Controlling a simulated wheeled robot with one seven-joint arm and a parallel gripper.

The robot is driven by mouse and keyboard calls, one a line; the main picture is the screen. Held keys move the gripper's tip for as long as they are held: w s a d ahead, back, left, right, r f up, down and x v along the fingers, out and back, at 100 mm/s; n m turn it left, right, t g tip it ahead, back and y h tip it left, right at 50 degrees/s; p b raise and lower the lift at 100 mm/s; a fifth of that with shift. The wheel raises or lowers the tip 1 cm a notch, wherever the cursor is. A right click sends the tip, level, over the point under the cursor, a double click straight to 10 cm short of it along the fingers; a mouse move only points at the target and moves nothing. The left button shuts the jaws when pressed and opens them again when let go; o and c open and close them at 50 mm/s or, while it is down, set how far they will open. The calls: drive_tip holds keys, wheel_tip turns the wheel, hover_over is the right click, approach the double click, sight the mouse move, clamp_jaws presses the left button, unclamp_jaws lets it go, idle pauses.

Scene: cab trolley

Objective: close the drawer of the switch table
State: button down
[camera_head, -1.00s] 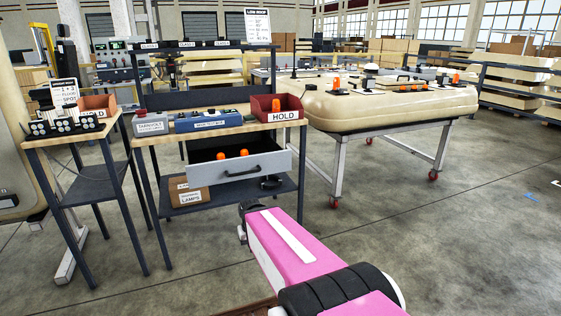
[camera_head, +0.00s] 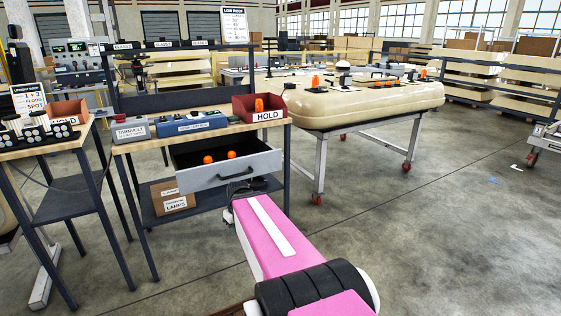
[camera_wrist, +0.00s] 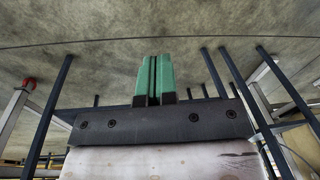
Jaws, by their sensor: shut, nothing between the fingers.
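The switch table (camera_head: 150,147) has a wooden top and dark legs. Its drawer (camera_head: 232,171) stands open under the top, with a pale grey front and a dark handle. Two orange lamps (camera_head: 208,159) lie inside it. My pink arm reaches toward the drawer, and its dark end is just below and in front of the drawer front. In the head view my fingers cannot be made out clearly. In the wrist view my gripper (camera_wrist: 153,78) has green fingers pressed together, with nothing between them. I cannot tell whether the gripper touches the drawer.
On the table top stand a grey box (camera_head: 131,129), a blue switch box (camera_head: 193,124) and a red HOLD bin (camera_head: 259,107). A lamps carton (camera_head: 173,197) sits on the lower shelf. A smaller stand (camera_head: 45,148) is at left. Open floor (camera_head: 420,230) lies to the right.

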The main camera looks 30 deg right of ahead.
sight(258, 141)
drive_tip(key=w+d+r+n+t+y, duration=0.25)
drive_tip(key=d+r+n, duration=0.45)
drive_tip(key=d+r, duration=0.75)
drive_tip(key=w+d+r+n+t+y, duration=0.1)
drive_tip(key=w+d+r+n+t, duration=0.45)
drive_tip(key=d+r, duration=0.85)
drive_tip(key=shift+w+a+f+n+g, duration=0.25)
drive_tip(key=shift+w+f+g, duration=0.25)
drive_tip(key=shift+w+f, duration=1)
drive_tip(key=shift+w+a+f+n+g, duration=0.1)
drive_tip(key=shift+w+f+n+g, duration=0.55)
drive_tip(key=shift+f, duration=1.55)
drive_tip(key=shift+w+a+f+n+g, duration=0.1)
drive_tip(key=shift+w+a+f+g, duration=0.2)
drive_tip(key=shift+w+f, duration=1.3)
drive_tip(key=shift+s+d+f, duration=0.1)
drive_tip(key=shift+s+f, duration=0.15)
drive_tip(key=w, duration=2.4)
drive_tip(key=shift+w+a, duration=0.4)
drive_tip(key=shift+s+a, duration=0.1)
drive_tip(key=shift+s, duration=0.05)
